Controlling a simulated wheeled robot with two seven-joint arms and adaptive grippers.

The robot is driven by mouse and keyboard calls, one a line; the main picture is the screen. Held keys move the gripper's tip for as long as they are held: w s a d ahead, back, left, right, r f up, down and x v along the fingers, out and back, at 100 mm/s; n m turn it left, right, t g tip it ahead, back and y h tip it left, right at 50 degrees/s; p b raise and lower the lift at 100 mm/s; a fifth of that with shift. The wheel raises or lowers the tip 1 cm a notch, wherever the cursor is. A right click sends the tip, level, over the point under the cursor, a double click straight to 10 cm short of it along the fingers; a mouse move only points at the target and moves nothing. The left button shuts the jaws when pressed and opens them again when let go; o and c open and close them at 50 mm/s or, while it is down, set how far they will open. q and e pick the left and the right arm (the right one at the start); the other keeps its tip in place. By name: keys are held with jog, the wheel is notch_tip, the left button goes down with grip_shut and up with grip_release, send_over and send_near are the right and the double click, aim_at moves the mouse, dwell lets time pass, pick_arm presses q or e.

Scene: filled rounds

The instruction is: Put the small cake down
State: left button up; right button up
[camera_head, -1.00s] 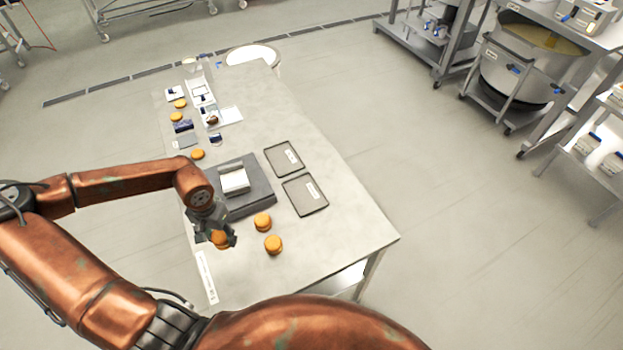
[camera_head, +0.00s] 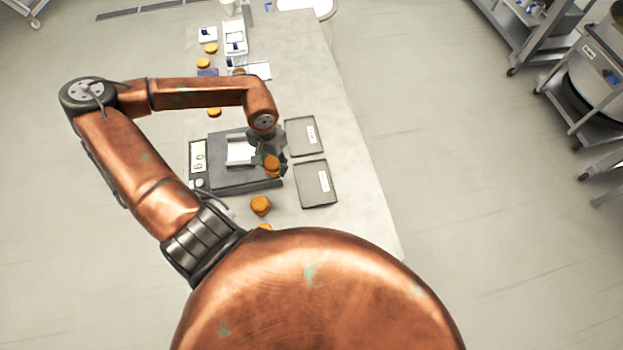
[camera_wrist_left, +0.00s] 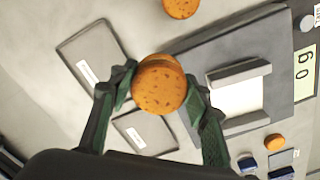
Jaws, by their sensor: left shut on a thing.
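A small round orange-brown cake (camera_head: 272,166) is held between the fingers of my left gripper (camera_head: 268,162). In the left wrist view the cake (camera_wrist_left: 159,84) sits between the two green-grey fingertips (camera_wrist_left: 158,90). The gripper is beside the right edge of a dark grey scale (camera_head: 222,180), above the table, near two dark shallow trays (camera_head: 291,140) (camera_head: 303,192). The scale has a light weighing block (camera_head: 239,150) and its display (camera_wrist_left: 305,73) reads 0 g. The exact height of the cake is hard to tell. My right gripper is not in view.
Similar cakes lie on the table: one (camera_head: 261,206) in front of the scale, another (camera_head: 265,227) partly hidden by my copper arm. More cakes (camera_head: 214,112) and small items lie at the far left. The table's right side (camera_head: 360,190) is clear.

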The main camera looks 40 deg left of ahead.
pick_arm(q)
jog(key=w+d+f, duration=0.2)
jog(key=w, duration=0.2)
jog(key=p, duration=0.2)
send_over(311, 184)
jog(key=f, duration=0.5)
jog(key=shift+s+a+f, duration=0.1)
jog(key=shift+s+a, duration=0.2)
jog(key=shift+a, duration=0.05)
jog(key=shift+w+d+f, duration=0.1)
jog(key=shift+d+f, duration=0.15)
jog(key=shift+f, duration=0.25)
jog(key=shift+w+d+f, duration=0.15)
jog(key=shift+d+f, duration=0.05)
jog(key=shift+f, duration=0.05)
notch_tip(311, 184, down, 2)
jog(key=shift+f+p, duration=0.2)
jog(key=shift+p, duration=0.3)
jog(key=shift+a+f, duration=0.1)
jog(key=shift+f, duration=0.3)
jog(key=shift+w+f, duration=0.1)
jog(key=shift+f, duration=0.1)
jog(key=o, duration=0.8)
jog(key=shift+r, duration=0.1)
jog(key=shift+c, duration=0.2)
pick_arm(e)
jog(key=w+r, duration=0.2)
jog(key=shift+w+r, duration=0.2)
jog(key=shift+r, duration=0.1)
